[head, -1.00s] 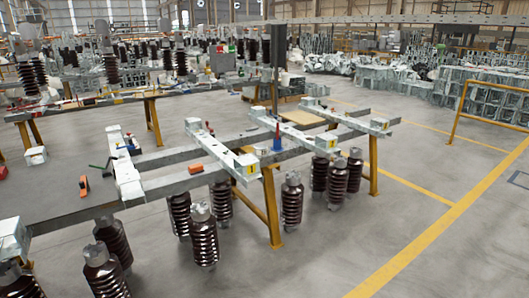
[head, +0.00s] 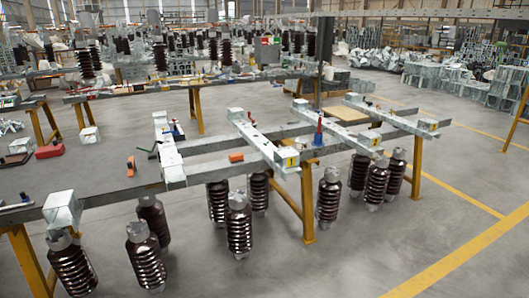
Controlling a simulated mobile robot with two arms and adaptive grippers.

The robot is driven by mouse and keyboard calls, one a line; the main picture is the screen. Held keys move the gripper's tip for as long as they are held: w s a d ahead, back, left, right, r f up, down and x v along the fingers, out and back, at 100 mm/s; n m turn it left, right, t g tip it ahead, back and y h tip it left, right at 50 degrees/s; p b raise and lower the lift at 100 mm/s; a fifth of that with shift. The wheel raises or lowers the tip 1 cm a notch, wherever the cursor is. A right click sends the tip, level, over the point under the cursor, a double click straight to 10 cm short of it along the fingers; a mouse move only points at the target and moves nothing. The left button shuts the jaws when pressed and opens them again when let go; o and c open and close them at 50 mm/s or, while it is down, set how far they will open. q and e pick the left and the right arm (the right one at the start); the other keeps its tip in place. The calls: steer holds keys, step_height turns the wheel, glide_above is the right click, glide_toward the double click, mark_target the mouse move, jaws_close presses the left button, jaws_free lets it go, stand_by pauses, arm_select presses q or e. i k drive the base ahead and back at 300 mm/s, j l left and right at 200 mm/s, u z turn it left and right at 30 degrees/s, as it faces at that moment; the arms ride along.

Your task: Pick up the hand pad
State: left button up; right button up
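I cannot tell for sure which object is the hand pad. A small orange and dark piece (head: 131,166) sits on the grey table top (head: 100,184) at the left. An orange block (head: 236,157) lies on the long grey beam right of it. Both are small in the head view, so their details are unclear. Neither of my grippers shows in the head view.
A red-topped blue bottle (head: 318,132) stands on the frame. The floor (head: 345,262) at front right is clear.

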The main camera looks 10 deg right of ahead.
mark_target(237, 157)
steer(key=i+u, duration=0.15)
steer(key=i, duration=0.6)
steer(key=i+l+u, duration=0.1)
steer(key=i+l, duration=0.15)
steer(key=i, duration=0.5)
